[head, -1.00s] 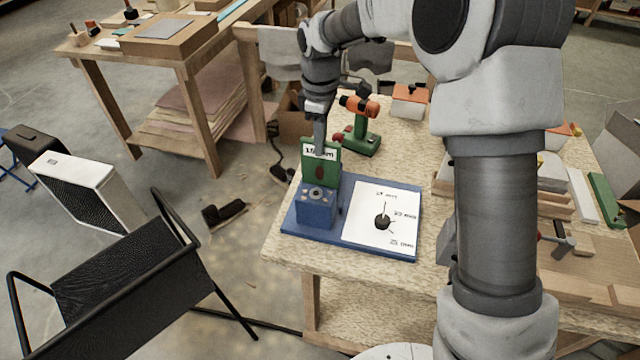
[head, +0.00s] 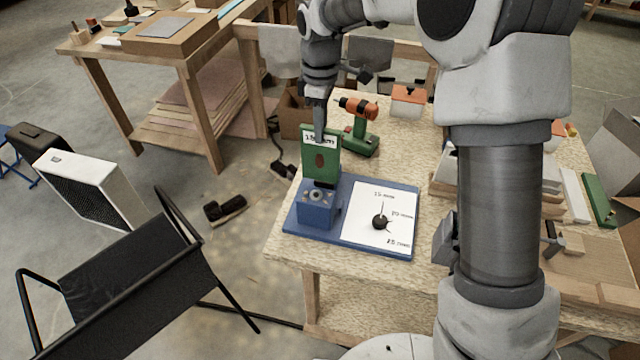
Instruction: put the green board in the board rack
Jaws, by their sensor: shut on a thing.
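The green board (head: 331,164), upright with a white label along its top and a dark oval in its middle, is at the blue block (head: 317,212) on the blue base plate (head: 300,246). My gripper (head: 320,132) comes down from above and is shut on the board's top edge. The board's lower edge is just above or behind the block's top; I cannot tell whether they touch. I cannot identify the board rack with certainty; my arm covers part of the table's right side.
A white sheet with size marks and a black knob (head: 379,222) is beside the block. A green and orange drill (head: 360,135) stands close behind the board. Wooden and white pieces and a green bar (head: 599,200) lie at the right. A black chair (head: 135,265) stands left.

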